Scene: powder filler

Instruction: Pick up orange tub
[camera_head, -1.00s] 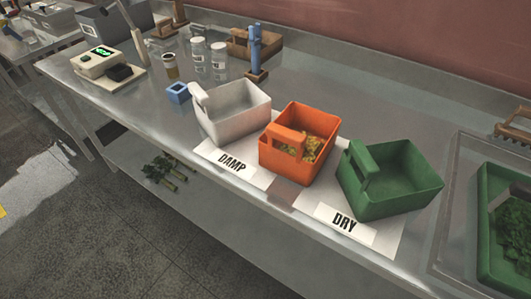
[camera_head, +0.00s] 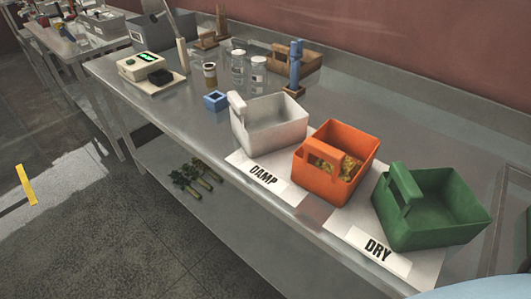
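Neither of my grippers is in view.
Behind the tubs are a blue tool in a stand (camera_head: 295,66), a wooden box (camera_head: 287,58), glass jars (camera_head: 258,72) and a small blue block (camera_head: 216,101). A scale (camera_head: 144,67) sits farther left. Green stalks (camera_head: 192,176) lie on the lower shelf.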

